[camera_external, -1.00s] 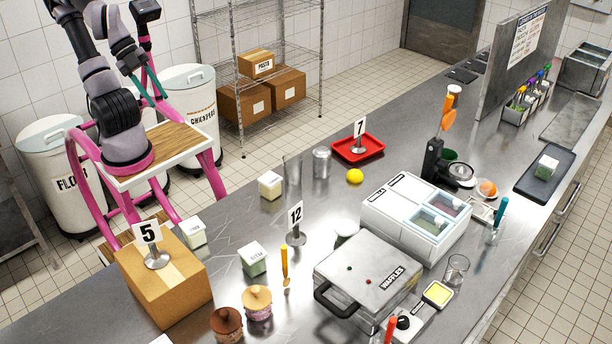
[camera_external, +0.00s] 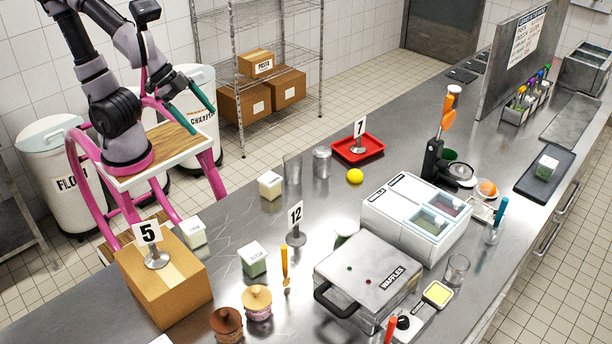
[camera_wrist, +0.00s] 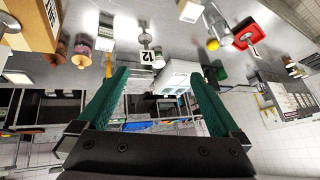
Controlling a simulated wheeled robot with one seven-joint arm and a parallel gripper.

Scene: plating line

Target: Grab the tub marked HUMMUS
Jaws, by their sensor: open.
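No label clearly reads HUMMUS; the small tub print is too blurred to tell. Small white tubs with labels stand on the steel counter: one beside the cardboard box (camera_external: 195,231), one with a greenish body near the middle front (camera_external: 252,260), and one farther back (camera_external: 270,185). Another white tub (camera_external: 345,238) is partly hidden behind the waffle maker. A white and green tub (camera_external: 547,166) sits on a dark tray at the far right. My gripper (camera_external: 202,120) is open and empty, high up left of the counter, apart from every tub. Its green fingers (camera_wrist: 158,74) are spread in the wrist view.
The cardboard box (camera_external: 165,280) carries sign 5. Sign 12 (camera_external: 296,225), two cupcake-like pots, a waffle maker (camera_external: 370,270), a white container unit (camera_external: 385,205) and a red tray (camera_external: 345,151) stand on the counter. Bare steel lies between the tubs at left.

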